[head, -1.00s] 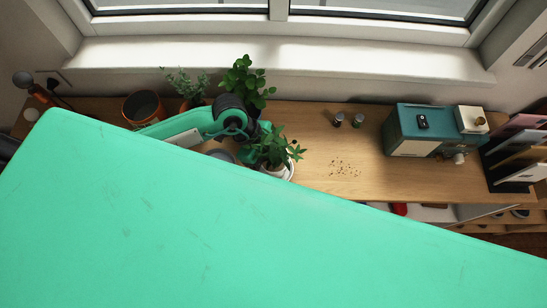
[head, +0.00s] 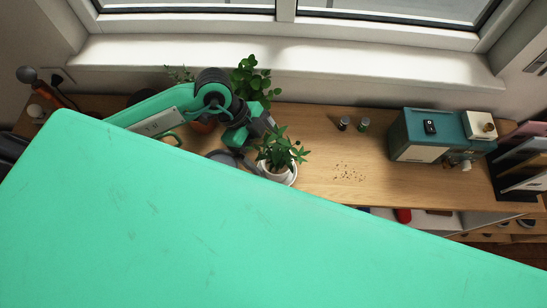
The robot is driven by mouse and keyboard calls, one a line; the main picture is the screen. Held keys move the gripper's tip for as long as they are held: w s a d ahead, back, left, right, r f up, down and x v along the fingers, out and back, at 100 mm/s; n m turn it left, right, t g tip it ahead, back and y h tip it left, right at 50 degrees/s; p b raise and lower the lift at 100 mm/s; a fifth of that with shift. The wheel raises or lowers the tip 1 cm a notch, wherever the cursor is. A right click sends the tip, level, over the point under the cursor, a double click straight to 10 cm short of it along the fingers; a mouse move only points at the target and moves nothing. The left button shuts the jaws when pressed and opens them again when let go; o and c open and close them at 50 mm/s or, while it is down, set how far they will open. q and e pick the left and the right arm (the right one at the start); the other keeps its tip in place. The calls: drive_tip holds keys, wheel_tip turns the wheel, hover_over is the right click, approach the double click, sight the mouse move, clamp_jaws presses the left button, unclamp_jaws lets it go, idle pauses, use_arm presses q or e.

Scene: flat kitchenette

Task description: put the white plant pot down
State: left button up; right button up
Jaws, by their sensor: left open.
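The white plant pot (head: 274,174) holds a leafy green plant (head: 280,150). It appears to stand upright on a pale saucer (head: 293,176) at the front of the wooden counter. The large green surface in the foreground comes close to its near side. My left gripper (head: 262,134) is just behind the plant, on the far left side of the pot. It is open, and its fingertips are partly hidden by the leaves. I cannot tell whether they touch the pot. My right gripper is not in view.
Two other plants (head: 252,78) (head: 180,74) stand at the back left, partly behind my arm. Two small shakers (head: 344,123) stand at mid counter, with scattered crumbs (head: 348,172) in front. A teal box-shaped appliance (head: 428,136) is at right. The counter (head: 320,140) between is clear.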

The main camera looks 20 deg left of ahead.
use_arm(q)
drive_tip(key=v, duration=0.5)
drive_tip(key=shift+w+b, duration=0.1)
drive_tip(key=shift+b, duration=0.25)
